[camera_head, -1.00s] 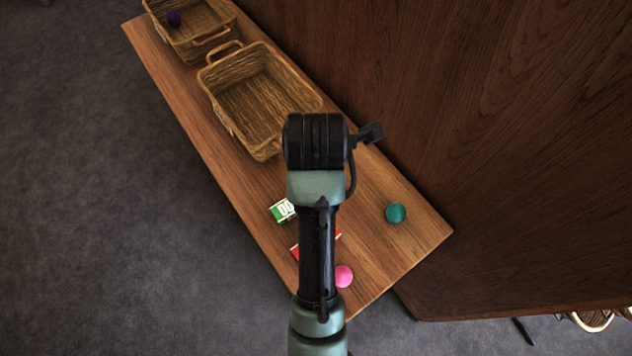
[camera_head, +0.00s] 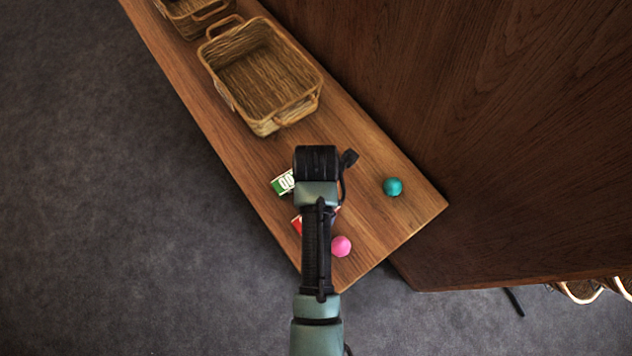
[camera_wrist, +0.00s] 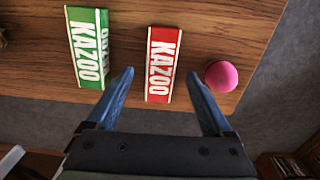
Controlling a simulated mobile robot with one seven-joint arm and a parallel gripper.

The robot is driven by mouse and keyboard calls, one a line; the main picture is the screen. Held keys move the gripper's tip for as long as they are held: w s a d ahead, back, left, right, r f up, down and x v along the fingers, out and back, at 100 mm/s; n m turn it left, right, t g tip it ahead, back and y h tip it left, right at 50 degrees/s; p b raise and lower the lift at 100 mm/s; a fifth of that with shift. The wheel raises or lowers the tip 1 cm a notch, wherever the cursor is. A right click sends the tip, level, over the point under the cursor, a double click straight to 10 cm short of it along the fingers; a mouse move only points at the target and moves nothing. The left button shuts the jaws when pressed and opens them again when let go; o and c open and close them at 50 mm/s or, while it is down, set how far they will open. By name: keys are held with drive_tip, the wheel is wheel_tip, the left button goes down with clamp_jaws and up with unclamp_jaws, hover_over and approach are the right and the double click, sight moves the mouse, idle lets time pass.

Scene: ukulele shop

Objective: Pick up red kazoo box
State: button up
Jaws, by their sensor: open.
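The red kazoo box (camera_wrist: 162,64), with white "KAZOO" lettering, lies on the wooden table. In the wrist view it is ahead of my open gripper (camera_wrist: 158,84), roughly between the lines of the two blue fingers. The gripper is empty, and I cannot tell its height above the box. The gripper itself is hidden there.
A green kazoo box (camera_wrist: 89,47) lies left of the red one. A pink ball (camera_wrist: 221,76) sits close to its right, near the table edge. A teal ball (camera_head: 393,187) is farther right. A wicker basket (camera_head: 222,88) stands up the table (camera_head: 355,130), beside a wooden wall.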

drive_tip(key=shift+s+f, duration=0.1)
drive_tip(key=shift+f, duration=1.9)
drive_tip(key=shift+c, duration=0.2)
clamp_jaws()
drive_tip(key=shift+r, duration=0.1)
